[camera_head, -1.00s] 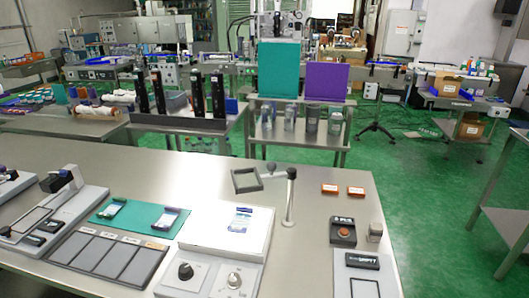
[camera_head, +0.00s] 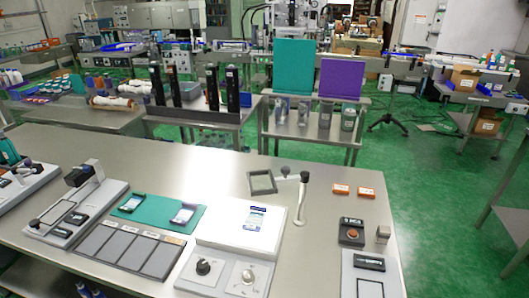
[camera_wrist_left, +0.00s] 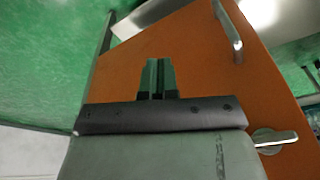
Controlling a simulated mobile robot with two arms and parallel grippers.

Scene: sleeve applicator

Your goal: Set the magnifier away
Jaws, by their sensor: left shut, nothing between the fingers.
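The magnifier (camera_head: 262,183) shows in the head view as a dark square frame on a jointed arm. The arm joins a pale upright post (camera_head: 302,200) on the steel bench. The frame appears behind the white-topped unit (camera_head: 238,226), on which a small labelled pack (camera_head: 257,222) lies. Neither gripper shows in the head view. In the left wrist view my left gripper (camera_wrist_left: 158,66) has its fingers together and empty, in front of an orange-brown panel (camera_wrist_left: 190,65) with a metal handle. The magnifier is not in the wrist view.
A teal mat (camera_head: 158,212) with two small packs and a grey sectioned tray (camera_head: 130,245) lie left of the unit. Bare steel lies behind the mat.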

